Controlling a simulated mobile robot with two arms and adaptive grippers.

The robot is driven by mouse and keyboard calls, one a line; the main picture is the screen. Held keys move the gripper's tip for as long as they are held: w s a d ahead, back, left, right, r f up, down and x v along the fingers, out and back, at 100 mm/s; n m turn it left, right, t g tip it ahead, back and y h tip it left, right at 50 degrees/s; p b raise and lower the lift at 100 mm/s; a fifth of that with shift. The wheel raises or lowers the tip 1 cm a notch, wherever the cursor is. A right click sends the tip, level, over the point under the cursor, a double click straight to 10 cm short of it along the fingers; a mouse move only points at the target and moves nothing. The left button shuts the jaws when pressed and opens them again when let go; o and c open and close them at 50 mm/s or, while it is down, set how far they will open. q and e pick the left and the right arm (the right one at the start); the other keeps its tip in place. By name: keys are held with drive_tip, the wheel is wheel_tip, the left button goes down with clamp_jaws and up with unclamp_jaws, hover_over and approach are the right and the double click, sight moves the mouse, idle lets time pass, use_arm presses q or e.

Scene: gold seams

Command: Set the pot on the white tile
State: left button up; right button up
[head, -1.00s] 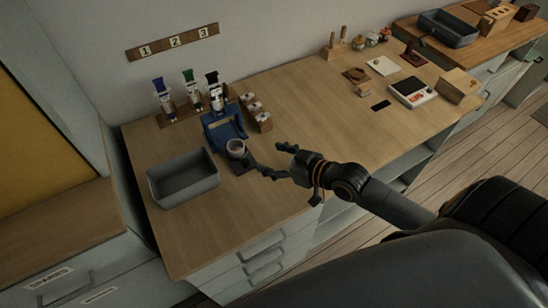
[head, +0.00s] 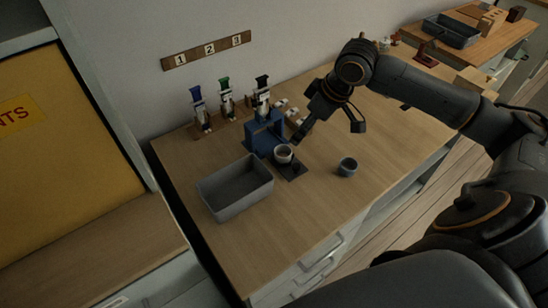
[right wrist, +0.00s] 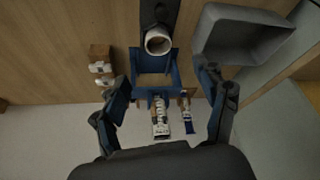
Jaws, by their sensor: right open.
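A small round pot (head: 283,154) with a pale rim stands upright on a dark pad in front of a blue stand (head: 262,134). My right gripper (head: 328,132) is open and empty above the bench, between and behind the two. In the right wrist view its fingers (right wrist: 163,85) are spread wide, with the blue stand between them. No white tile is visible now; my right arm covers the bench behind it. My left gripper is out of view.
A grey bin (head: 236,187) stands left of the pot. Tubes with blue, green and black ends (head: 228,104) stand at the wall under a 1-2-3 plaque (head: 207,50). The front of the bench right of the bin is clear.

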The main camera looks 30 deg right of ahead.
sight(285, 149)
drive_tip(key=x, duration=0.7)
drive_tip(key=shift+w+a+f, duration=0.1)
drive_tip(key=shift+f, duration=0.1)
drive_tip(key=shift+w+f, duration=0.25)
drive_tip(key=shift+f, duration=0.2)
drive_tip(key=x, duration=0.2)
drive_tip(key=p+x, duration=0.1)
drive_tip(key=x, duration=0.1)
drive_tip(key=shift+w+f, duration=0.25)
drive_tip(key=shift+w, duration=0.2)
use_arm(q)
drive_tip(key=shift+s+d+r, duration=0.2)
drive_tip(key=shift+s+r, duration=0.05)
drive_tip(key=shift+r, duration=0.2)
use_arm(e)
drive_tip(key=shift+s, duration=0.1)
drive_tip(key=shift+c, duration=1.3)
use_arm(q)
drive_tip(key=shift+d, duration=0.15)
use_arm(e)
drive_tip(key=c, duration=0.7)
drive_tip(key=shift+r, duration=0.15)
